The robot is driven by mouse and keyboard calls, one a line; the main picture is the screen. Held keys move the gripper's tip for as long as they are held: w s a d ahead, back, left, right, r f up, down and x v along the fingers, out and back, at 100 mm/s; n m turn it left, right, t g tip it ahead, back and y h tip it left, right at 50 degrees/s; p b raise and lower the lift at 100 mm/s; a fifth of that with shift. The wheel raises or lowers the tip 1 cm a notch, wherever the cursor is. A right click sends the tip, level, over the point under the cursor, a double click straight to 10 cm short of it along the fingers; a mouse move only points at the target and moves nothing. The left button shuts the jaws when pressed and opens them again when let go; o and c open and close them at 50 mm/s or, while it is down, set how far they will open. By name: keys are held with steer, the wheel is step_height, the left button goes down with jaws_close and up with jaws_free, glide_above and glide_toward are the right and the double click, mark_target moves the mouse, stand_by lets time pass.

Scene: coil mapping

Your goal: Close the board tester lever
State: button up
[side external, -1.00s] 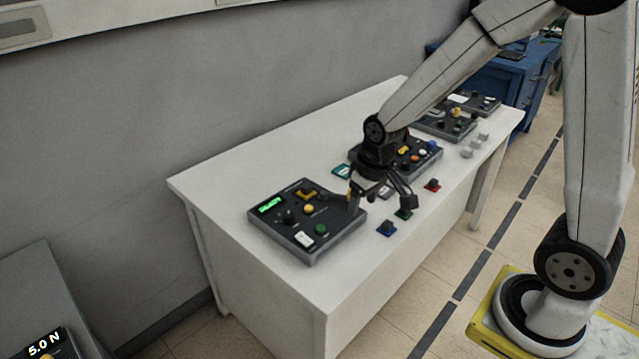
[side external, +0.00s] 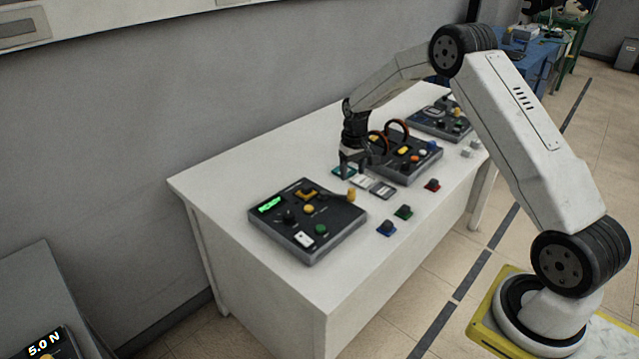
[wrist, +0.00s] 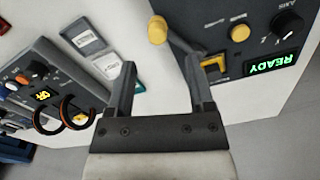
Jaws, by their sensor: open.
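The board tester (side external: 335,238) is the dark panel at the near end of the white table; it also shows at the top right of the wrist view (wrist: 225,15). Its lever has a yellow knob (side external: 351,194) near the panel's right edge. In the wrist view, the knob (wrist: 157,29) sits at the end of a grey rod running toward a yellow bracket (wrist: 213,66). The green display (wrist: 272,65) reads READY. My gripper (side external: 354,175) is open and empty, beyond the knob toward the wall. The knob lies ahead of the fingers (wrist: 158,68), apart from them.
Another dark panel (side external: 413,168) with two black-orange loops (side external: 397,130) stands close to the right of my gripper. Small cards (side external: 382,190) lie between the panels. Blue (side external: 387,228), green (side external: 404,212) and red (side external: 432,185) button blocks line the front edge. Bare table lies behind the tester.

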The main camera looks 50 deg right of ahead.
mark_target(352, 189)
steer(key=shift+w+d+f, duration=0.1)
steer(key=shift+d+f, duration=0.1)
steer(key=shift+d, duration=0.05)
steer(key=shift+f, duration=3.85)
jaws_close()
